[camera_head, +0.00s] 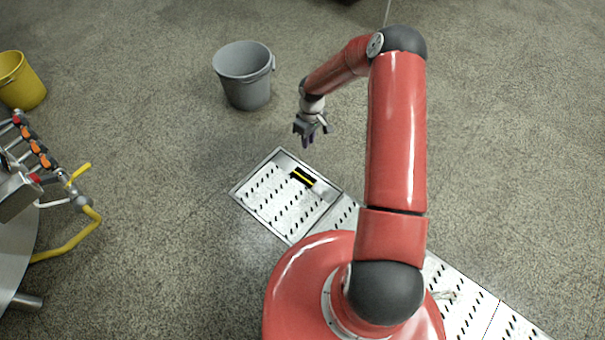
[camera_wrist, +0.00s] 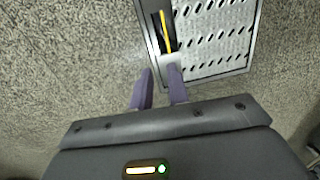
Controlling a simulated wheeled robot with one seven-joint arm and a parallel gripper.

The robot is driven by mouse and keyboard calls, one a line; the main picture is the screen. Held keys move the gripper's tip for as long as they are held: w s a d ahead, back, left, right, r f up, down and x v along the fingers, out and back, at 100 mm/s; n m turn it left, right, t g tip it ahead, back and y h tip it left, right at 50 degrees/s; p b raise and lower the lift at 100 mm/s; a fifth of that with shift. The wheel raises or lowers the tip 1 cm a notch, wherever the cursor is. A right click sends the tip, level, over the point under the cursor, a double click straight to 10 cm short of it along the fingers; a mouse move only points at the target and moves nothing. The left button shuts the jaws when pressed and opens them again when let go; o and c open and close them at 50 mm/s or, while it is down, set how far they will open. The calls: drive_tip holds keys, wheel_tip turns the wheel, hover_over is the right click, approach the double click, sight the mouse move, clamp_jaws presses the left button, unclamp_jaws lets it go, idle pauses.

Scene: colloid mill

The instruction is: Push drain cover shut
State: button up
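The drain cover (camera_head: 272,205) is a pale perforated metal plate at the end of the drain channel, left of my base. It looks nearly flat; I cannot tell if it is slightly raised. A black and yellow striped handle (camera_head: 303,177) is near its upper right edge. In the wrist view the cover (camera_wrist: 212,40) is at the top right, with the handle (camera_wrist: 166,32) along its left side. My gripper (camera_head: 309,144) is above the floor just beyond the handle side. In the wrist view its purple fingers (camera_wrist: 161,82) are apart, with nothing visible between them. Contact cannot be told.
A grey bucket (camera_head: 246,85) stands behind and left of my gripper. A yellow bucket (camera_head: 20,82) and a machine with yellow piping (camera_head: 72,240) are at the left. More drain plates (camera_head: 470,308) run to the lower right. The floor around my gripper is clear.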

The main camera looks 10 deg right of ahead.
drive_tip(key=shift+y, duration=0.5)
drive_tip(key=f, duration=0.5)
drive_tip(key=s+a+f+b, duration=0.1)
drive_tip(key=f, duration=0.5)
drive_tip(key=a+f, duration=0.1)
drive_tip(key=f, duration=0.5)
drive_tip(key=shift+s+a, duration=0.2)
drive_tip(key=shift+s, duration=0.15)
drive_tip(key=shift+c, duration=0.4)
clamp_jaws()
